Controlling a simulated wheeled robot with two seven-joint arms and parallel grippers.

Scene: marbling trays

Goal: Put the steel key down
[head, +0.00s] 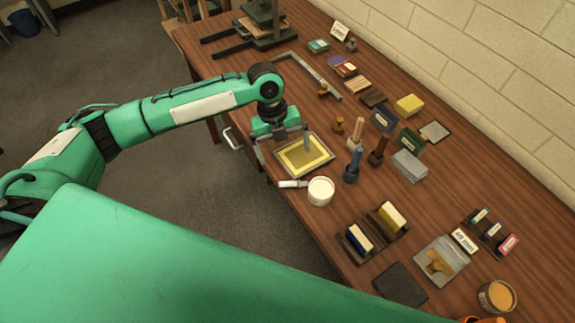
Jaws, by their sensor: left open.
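My left gripper (285,158) reaches over the near edge of the wooden table from the left, jaws apart. One finger is left of a shallow tray (325,163) with a yellow inside, and the other hangs over the tray. I see nothing held between the fingers. I cannot make out a steel key for certain; it may be hidden by the gripper or too small to tell. My right gripper is not in view.
A grey L-shaped bar (318,77) lies behind. Bare wood (450,190) shows at the right.

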